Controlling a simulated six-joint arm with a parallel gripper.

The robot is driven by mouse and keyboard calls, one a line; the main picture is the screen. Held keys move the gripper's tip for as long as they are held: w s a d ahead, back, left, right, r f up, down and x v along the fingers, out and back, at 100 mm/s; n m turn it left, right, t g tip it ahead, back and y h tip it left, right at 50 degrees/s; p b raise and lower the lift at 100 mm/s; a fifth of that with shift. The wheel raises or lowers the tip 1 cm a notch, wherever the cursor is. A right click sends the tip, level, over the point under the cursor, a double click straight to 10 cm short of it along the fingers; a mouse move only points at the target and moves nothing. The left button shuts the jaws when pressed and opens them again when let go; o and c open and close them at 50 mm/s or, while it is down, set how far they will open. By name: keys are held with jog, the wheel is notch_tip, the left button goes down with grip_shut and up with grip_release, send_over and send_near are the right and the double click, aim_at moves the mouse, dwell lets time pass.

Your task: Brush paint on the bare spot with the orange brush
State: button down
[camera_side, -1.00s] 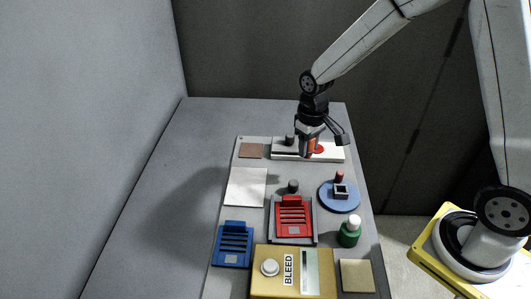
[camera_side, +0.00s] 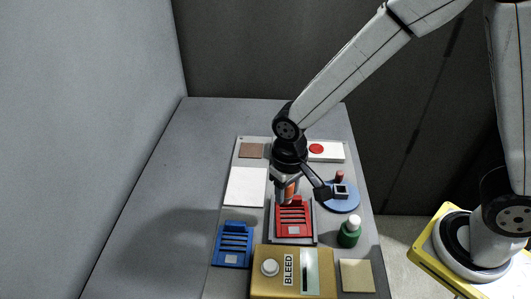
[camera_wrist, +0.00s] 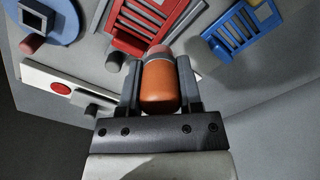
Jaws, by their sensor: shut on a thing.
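My gripper (camera_side: 286,196) is shut on the orange brush (camera_wrist: 160,88), which shows between the two fingers in the wrist view. The brush also shows as an orange patch in the side view (camera_side: 292,188). Its far end looks pinkish. My gripper hangs over the back end of the red slotted block (camera_side: 293,222); I cannot tell whether the brush touches anything. A brown square (camera_side: 251,150) and a white square panel (camera_side: 246,187) lie to the left, and a tan square (camera_side: 357,275) lies at the front right. I cannot tell which is the bare spot.
A blue slotted block (camera_side: 233,245) and a yellow BLEED box (camera_side: 262,286) stand in front. A green bottle (camera_side: 349,233) and a round blue base (camera_side: 341,197) stand to the right. A white strip with a red disc (camera_side: 328,152) lies behind. The table's left side is clear.

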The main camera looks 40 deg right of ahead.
jog(key=shift+s+a, duration=0.85)
jog(key=shift+a, duration=0.2)
jog(key=shift+f, duration=0.15)
send_over(282, 230)
jog(key=shift+s+f, duration=0.15)
jog(key=shift+f, duration=2.55)
jog(key=shift+s+d+f, duration=0.2)
jog(key=shift+d+f, duration=0.1)
jog(key=shift+f, duration=0.3)
jog(key=shift+s+d+f, duration=0.15)
jog(key=shift+d+f, duration=0.1)
jog(key=shift+f, duration=0.35)
jog(key=shift+s+d, duration=1.25)
jog(key=shift+d, duration=0.15)
jog(key=shift+w+a, duration=1.5)
jog(key=shift+a, duration=0.3)
jog(key=shift+w+a, duration=0.2)
notch_tip(282, 230, up, 8)
